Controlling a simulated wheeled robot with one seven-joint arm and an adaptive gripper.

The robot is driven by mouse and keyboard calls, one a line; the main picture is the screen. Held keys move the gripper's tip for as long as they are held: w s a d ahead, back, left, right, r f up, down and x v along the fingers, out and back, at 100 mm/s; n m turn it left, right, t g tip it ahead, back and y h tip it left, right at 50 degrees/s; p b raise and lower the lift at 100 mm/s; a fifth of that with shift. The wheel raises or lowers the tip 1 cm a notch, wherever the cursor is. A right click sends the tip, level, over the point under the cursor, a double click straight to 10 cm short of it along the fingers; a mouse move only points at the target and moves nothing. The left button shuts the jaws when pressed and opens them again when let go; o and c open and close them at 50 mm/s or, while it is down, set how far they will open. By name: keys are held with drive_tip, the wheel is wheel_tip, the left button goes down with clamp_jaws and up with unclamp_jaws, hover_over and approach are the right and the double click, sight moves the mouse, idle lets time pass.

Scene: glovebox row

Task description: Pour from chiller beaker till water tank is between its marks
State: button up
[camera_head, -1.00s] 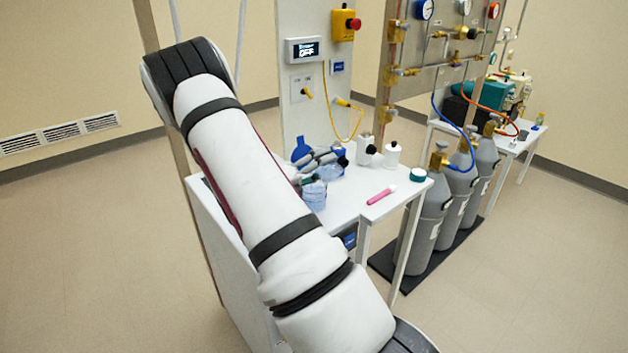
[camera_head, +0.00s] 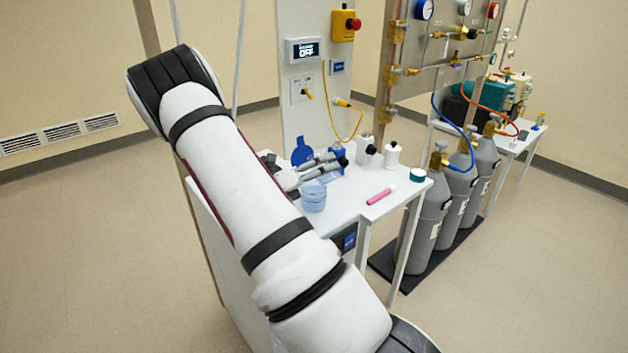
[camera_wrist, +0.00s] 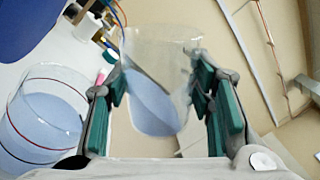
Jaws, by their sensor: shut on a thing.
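My gripper (camera_wrist: 160,105) is shut on a clear beaker (camera_wrist: 165,45), with one green-padded finger on each side. The beaker holds some bluish water, whose surface runs slanted across it. The water tank (camera_wrist: 45,110), a clear round vessel with ring marks and bluish water, stands left of the beaker in the wrist view, apart from it. The water surface looks near the upper red ring; I cannot tell exactly. No stream shows between them. The held beaker is hard to make out there.
A blue object (camera_head: 302,151) stands behind my gripper. White bottles (camera_head: 391,155) with black caps, a pink marker (camera_head: 381,195) and a teal-lidded jar (camera_head: 418,175) are to the right on the table (camera_head: 350,207). Grey gas cylinders (camera_head: 428,225) stand beyond its right edge.

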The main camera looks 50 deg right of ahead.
sight(332, 182)
drive_tip(key=shift+f+m, duration=0.2)
drive_tip(key=shift+m, duration=0.1)
drive_tip(key=shift+s+r+m+p, duration=0.2)
drive_tip(key=shift+r+m+p, duration=0.35)
drive_tip(key=shift+m, duration=0.45)
drive_tip(key=shift+s+a+f+m+g+y, duration=0.2)
drive_tip(key=shift+s+f+m+g+y, duration=0.15)
drive_tip(key=shift+s+m, duration=0.3)
drive_tip(key=f+m, duration=0.1)
drive_tip(key=s+f+m, duration=0.1)
drive_tip(key=shift+a+f+p, duration=0.15)
drive_tip(key=shift+f+p, duration=0.15)
drive_tip(key=shift+p, duration=0.1)
drive_tip(key=shift+s+a+f+m+p, duration=0.15)
drive_tip(key=shift+s+m+p, duration=0.35)
drive_tip(key=shift+m, duration=0.45)
drive_tip(key=shift+s+a+f+m+y+p, duration=0.1)
drive_tip(key=shift+s+f+m+y+p, duration=0.15)
drive_tip(key=shift+m, duration=0.3)
drive_tip(key=shift+s+f+m+y+p, duration=0.2)
drive_tip(key=shift+s+m+p, duration=0.1)
drive_tip(key=shift+m, duration=0.25)
